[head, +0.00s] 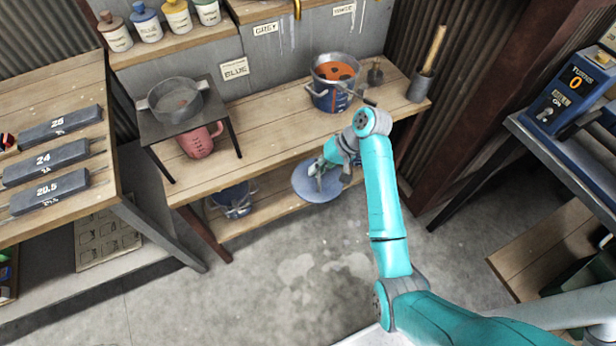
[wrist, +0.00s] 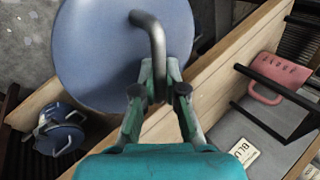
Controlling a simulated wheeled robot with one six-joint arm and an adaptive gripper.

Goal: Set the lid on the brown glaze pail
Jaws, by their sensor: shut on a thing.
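My gripper (head: 318,168) is shut on the dark bar handle of a round blue-grey lid (head: 306,188). The lid hangs in front of the bench's edge, lower than the bench top. In the wrist view the lid (wrist: 100,50) fills the upper left, and the fingertips (wrist: 160,80) close on its handle (wrist: 155,45). A metal pail with orange-brown contents (head: 335,72) stands open on the bench top, behind my gripper and slightly right. I cannot read a name on this pail. It does not show in the wrist view.
A second, blue pail (head: 232,198) sits on the lower shelf. A pot (head: 175,102) stands on a small dark stand (head: 150,127), with a pink jug (head: 200,141) beneath. A grey cup with a brush (head: 420,86) is right of the open pail. Floor in front is clear.

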